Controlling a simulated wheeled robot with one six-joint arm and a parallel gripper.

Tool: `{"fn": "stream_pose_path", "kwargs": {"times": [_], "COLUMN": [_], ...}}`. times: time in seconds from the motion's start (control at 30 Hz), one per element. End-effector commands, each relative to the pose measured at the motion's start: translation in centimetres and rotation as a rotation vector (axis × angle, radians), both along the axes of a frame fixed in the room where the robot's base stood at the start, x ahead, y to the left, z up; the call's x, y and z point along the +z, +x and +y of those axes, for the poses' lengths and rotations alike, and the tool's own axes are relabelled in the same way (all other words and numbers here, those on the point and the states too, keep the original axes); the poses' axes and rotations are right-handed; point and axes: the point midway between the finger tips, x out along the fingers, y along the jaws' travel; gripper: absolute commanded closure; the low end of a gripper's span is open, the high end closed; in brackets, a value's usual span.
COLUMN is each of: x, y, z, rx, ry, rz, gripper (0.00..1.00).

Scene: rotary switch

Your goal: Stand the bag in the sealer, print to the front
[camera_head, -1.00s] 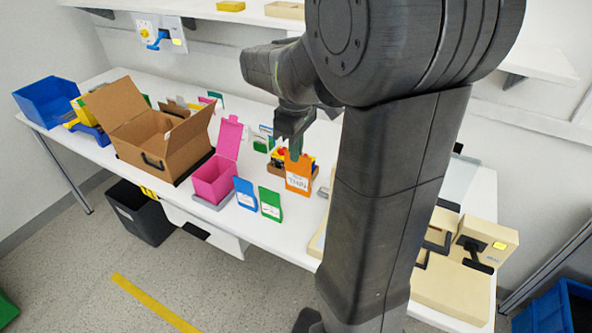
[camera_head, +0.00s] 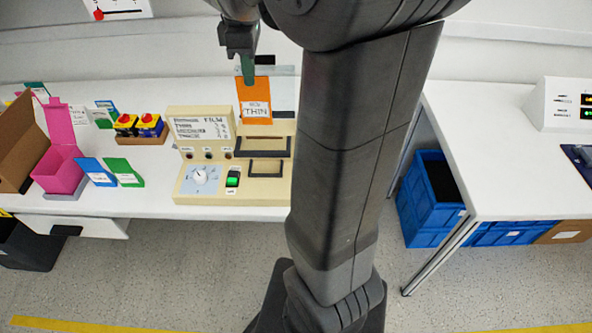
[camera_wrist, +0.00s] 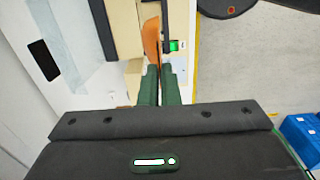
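The orange bag (camera_head: 257,84) is upright in the head view, its white THIN label facing the camera. My gripper (camera_head: 248,74) is shut on the bag's top edge. In the wrist view the bag (camera_wrist: 151,40) shows edge-on between the green fingertips (camera_wrist: 158,72). The beige sealer (camera_head: 270,188) stands on the table with black-framed slots, a white dial (camera_head: 199,176), a green-lit switch (camera_head: 233,180) and a film chart panel. The bag is over or behind the sealer's rear right part; whether its bottom touches anything cannot be told.
Blue (camera_head: 96,170) and green (camera_head: 123,171) bags stand left of the sealer, beside an open pink box (camera_head: 60,172). A wooden block with red-yellow switches (camera_head: 140,139) is behind them. My arm hides the sealer's right end. Another table (camera_head: 500,170) is at right.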

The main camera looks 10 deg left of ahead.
Motion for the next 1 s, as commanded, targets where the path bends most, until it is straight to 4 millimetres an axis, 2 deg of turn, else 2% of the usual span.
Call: {"fn": "stream_pose_path", "kwargs": {"times": [0.07,0.17,0.5,0.6,0.77,1.0], "x": [-0.4,-2.1,-10.8,-12.4,-13.7,-17.2], "y": [0.0,0.0,-0.1,-0.1,0.0,0.0], "z": [0.0,0.0,0.0,0.0,0.0,0.0], "rx": [0.007,0.009,0.008,0.008,0.007,0.007], "ry": [-0.001,-0.004,-0.004,-0.003,-0.001,-0.003], "rz": [0.002,0.004,0.004,0.002,0.001,0.003], "gripper": [1.00,1.00,1.00,1.00,1.00,1.00]}}
